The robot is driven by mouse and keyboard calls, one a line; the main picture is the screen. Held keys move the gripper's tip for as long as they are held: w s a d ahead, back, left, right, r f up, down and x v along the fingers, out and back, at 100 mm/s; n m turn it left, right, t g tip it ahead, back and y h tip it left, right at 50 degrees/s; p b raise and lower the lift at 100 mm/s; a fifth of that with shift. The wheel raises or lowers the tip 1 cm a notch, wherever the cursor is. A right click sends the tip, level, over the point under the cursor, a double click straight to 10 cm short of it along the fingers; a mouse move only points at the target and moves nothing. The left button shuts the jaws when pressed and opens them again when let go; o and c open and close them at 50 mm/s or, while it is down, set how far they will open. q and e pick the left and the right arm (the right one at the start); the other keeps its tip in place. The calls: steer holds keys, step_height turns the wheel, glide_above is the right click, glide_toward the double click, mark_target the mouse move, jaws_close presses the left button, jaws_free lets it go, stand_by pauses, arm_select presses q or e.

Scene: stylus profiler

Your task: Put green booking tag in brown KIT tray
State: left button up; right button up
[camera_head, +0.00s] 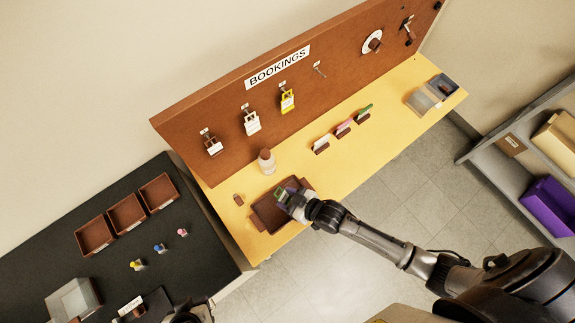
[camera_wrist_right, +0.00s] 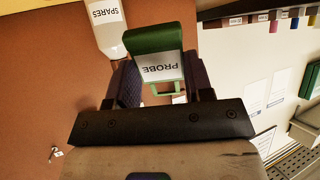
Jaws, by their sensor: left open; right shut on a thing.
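The green booking tag (camera_head: 281,194) is held in my right gripper (camera_head: 287,197), above the brown tray (camera_head: 263,222) on the yellow bench. In the right wrist view, the tag (camera_wrist_right: 154,42) has a white label reading PROBE and sits between the two fingers (camera_wrist_right: 161,85). I cannot read any KIT label on the tray; the gripper and arm hide part of its right side. The tag appears raised, and its height above the tray is unclear. My left gripper (camera_head: 192,313) shows only partly at the bottom edge, open, away from the tray.
A white bottle (camera_head: 266,162) stands behind the tray; it reads SPARES in the wrist view (camera_wrist_right: 106,28). A small brown piece (camera_head: 238,200) lies left of the tray. The BOOKINGS board (camera_head: 277,67) holds hanging tags. Three brown bins (camera_head: 126,213) stand on the black table.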

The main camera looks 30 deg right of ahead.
mark_target(287, 203)
step_height(287, 203, down, 4)
steer(key=b, duration=0.3)
steer(key=shift+f, duration=0.15)
steer(key=shift+f+b, duration=1.05)
steer(key=shift+f, duration=0.5)
steer(key=o, duration=1.3)
steer(key=shift+o, duration=0.2)
steer(key=shift+c, duration=0.3)
